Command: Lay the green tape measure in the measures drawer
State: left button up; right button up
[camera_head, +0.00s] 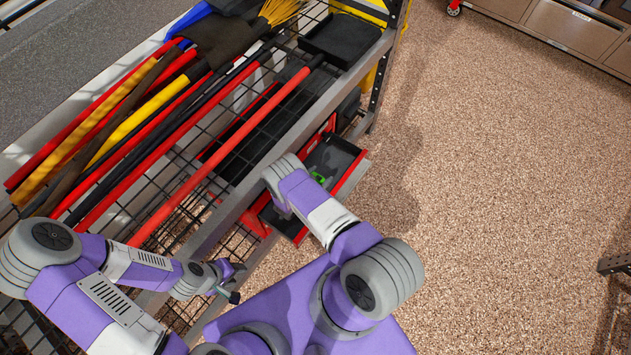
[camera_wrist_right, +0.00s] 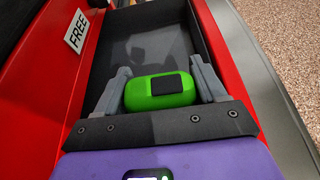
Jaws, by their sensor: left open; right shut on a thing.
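The green tape measure (camera_wrist_right: 160,90), with a dark patch on top, sits between the fingers of my right gripper (camera_wrist_right: 160,66). The gripper is shut on it. A bit of green (camera_head: 318,178) shows beside my right wrist in the head view. The measure is over the dark inside of an open red drawer (camera_wrist_right: 215,30); I cannot tell if it touches the bottom. This drawer also shows in the head view (camera_head: 353,174). My left gripper (camera_head: 237,283) is open and empty, low beside the wire rack.
A wire rack (camera_head: 225,185) with long-handled tools stands to the left. A black tray (camera_head: 340,38) is at its far end.

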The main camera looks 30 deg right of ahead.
aim_at(319, 181)
notch_tip(319, 181, down, 5)
jog(key=shift+r+b, duration=0.1)
jog(key=shift+b, duration=0.85)
jog(key=shift+w+r, duration=0.1)
jog(key=shift+f, duration=0.25)
jog(key=o, duration=1.1)
jog(key=shift+o, duration=0.2)
jog(key=shift+r, duration=0.1)
jog(key=shift+r, duration=0.2)
jog(key=p+v, duration=0.3)
jog(key=v, duration=0.9)
jog(key=shift+f, duration=0.15)
